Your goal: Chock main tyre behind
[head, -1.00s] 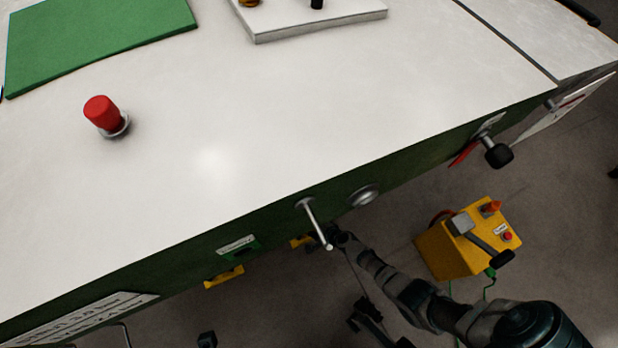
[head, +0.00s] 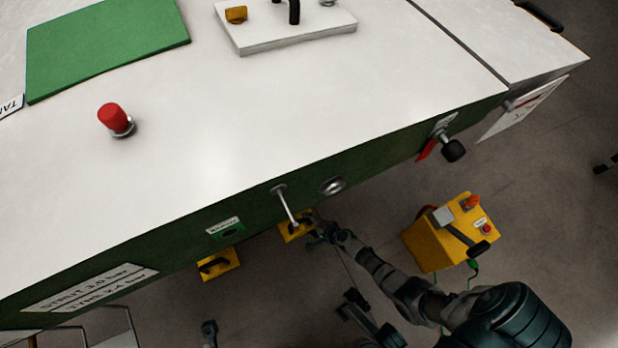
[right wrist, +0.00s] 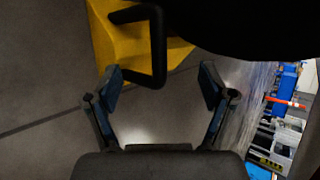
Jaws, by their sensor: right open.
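A yellow chock (head: 286,231) with a black handle stands on the floor beside the green side of the large white-topped unit. A second yellow chock (head: 215,273) with a black handle lies to its left. My right gripper (head: 320,234) is at the right edge of the nearer chock. In the right wrist view the gripper (right wrist: 160,82) is open and empty. There the yellow chock (right wrist: 108,38) is just beyond the fingertips, its black handle (right wrist: 158,50) between them in the picture. A large black round shape (right wrist: 240,22), perhaps the tyre, fills the top right. I cannot make out my left gripper.
A metal lever (head: 284,203) sticks out of the unit's side above the chock. A black knob (head: 453,151) protrudes further right. A yellow box (head: 432,245) with a green cable stands on the floor right of my arm. Open grey floor lies between.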

